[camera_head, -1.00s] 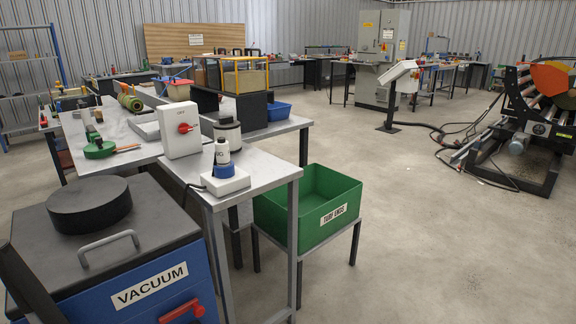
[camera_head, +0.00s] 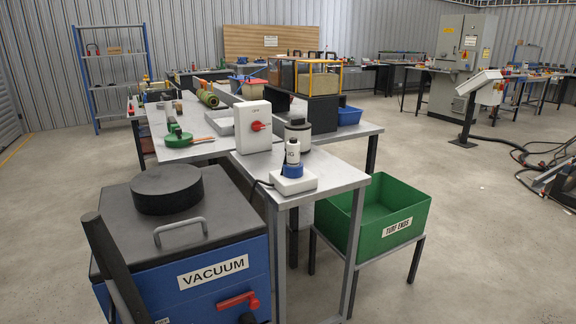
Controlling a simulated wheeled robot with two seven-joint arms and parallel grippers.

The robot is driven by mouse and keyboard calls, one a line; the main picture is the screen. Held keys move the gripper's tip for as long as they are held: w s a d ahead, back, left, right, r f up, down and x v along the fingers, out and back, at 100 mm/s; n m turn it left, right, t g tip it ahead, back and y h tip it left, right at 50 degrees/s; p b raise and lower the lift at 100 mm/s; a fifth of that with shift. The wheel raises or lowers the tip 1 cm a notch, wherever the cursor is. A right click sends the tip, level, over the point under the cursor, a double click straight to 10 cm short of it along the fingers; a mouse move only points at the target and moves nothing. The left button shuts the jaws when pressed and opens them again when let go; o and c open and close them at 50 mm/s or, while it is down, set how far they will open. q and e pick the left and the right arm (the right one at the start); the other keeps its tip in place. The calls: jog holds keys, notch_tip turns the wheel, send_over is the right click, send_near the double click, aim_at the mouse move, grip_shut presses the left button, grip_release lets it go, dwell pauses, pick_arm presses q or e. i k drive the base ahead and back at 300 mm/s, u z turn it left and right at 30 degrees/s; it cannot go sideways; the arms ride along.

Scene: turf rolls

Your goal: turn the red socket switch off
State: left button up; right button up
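A white box (camera_head: 252,137) with a red rotary switch (camera_head: 258,126) on its front stands upright on the grey metal table. The switch's markings are too small to read. In front of the box, a white socket base (camera_head: 293,182) lies on the table with a blue plug (camera_head: 292,170) in it. A dark cable runs from the base's left side over the table edge. Neither of my grippers shows in the head view.
A blue vacuum unit (camera_head: 213,271) with a red lever (camera_head: 237,301) and a black tube (camera_head: 112,258) stands at front left. A green bin (camera_head: 384,232) stands right of the table.

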aim_at(257, 126)
jog(key=z, duration=1.6)
jog(key=i, duration=1.95)
jog(key=u, duration=1.2)
